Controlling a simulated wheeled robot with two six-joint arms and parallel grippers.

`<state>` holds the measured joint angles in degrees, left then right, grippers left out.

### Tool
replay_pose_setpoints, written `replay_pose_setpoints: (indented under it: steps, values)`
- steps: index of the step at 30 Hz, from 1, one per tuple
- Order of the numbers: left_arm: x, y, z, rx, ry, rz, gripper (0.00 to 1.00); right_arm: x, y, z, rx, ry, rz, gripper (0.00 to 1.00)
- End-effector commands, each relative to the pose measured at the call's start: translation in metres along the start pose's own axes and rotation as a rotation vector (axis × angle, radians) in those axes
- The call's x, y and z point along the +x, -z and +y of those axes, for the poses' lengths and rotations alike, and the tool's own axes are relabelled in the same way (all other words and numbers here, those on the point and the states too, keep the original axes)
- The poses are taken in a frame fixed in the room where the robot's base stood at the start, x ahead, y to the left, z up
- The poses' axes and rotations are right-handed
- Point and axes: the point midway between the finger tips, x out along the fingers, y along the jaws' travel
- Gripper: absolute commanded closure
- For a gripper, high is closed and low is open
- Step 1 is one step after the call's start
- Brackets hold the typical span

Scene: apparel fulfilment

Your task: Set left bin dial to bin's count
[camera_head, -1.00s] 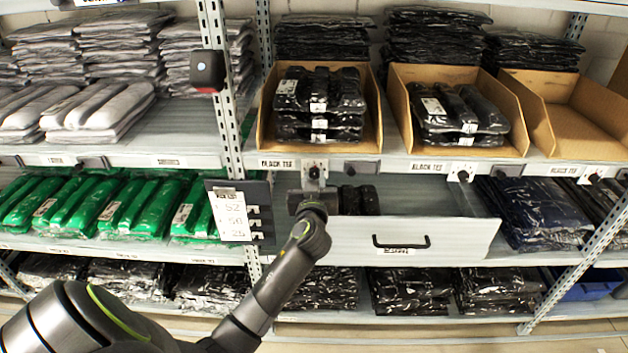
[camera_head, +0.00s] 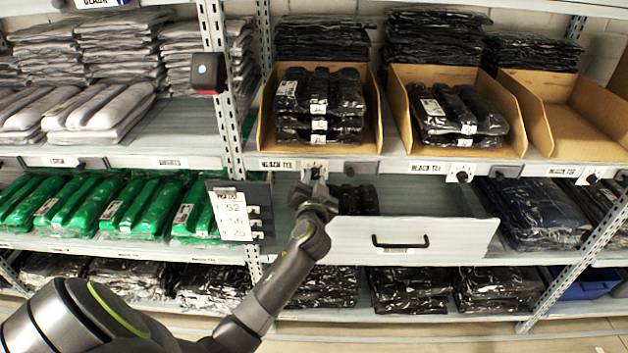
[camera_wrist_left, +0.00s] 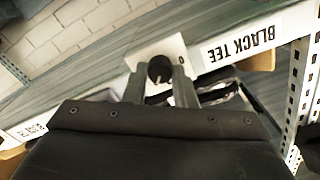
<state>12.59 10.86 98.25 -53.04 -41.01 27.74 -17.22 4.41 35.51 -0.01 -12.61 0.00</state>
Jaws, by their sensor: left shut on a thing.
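The left bin (camera_head: 264,128) is an open cardboard bin on the middle shelf, holding stacked black bagged tees (camera_head: 318,112). Below it, on the shelf edge, is the left dial's white plate (camera_head: 314,164), which also shows in the left wrist view (camera_wrist_left: 166,47). The dark round knob (camera_wrist_left: 159,69) sits between the fingertips of my left gripper (camera_wrist_left: 160,78). In the head view my left gripper (camera_head: 314,180) reaches up to this dial and hides most of it. It is shut on the knob. The dial's setting cannot be read. My right gripper is not in view.
A middle cardboard bin (camera_head: 520,122) with black tees has its own dial (camera_head: 461,174). A right cardboard bin (camera_head: 577,122) looks empty. A white drawer front (camera_head: 455,238) with a black handle stands out below. A clipboard sheet (camera_head: 231,213) hangs on the post at left.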

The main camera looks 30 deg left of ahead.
Motion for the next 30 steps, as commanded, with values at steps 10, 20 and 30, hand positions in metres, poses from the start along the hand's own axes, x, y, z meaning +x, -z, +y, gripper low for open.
replay_pose_setpoints:
  steps: [10,20,30]
  values:
    - [0.0004,0.0022,-0.0006,0.014,0.001,0.005,0.99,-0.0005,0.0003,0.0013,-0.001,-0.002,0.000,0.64]
    - [0.0003,0.0017,-0.0005,0.013,0.001,0.004,0.54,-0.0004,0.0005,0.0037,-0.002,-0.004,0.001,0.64]
    - [0.0003,0.0006,0.0002,0.013,0.000,0.002,0.54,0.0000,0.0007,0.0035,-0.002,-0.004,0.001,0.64]
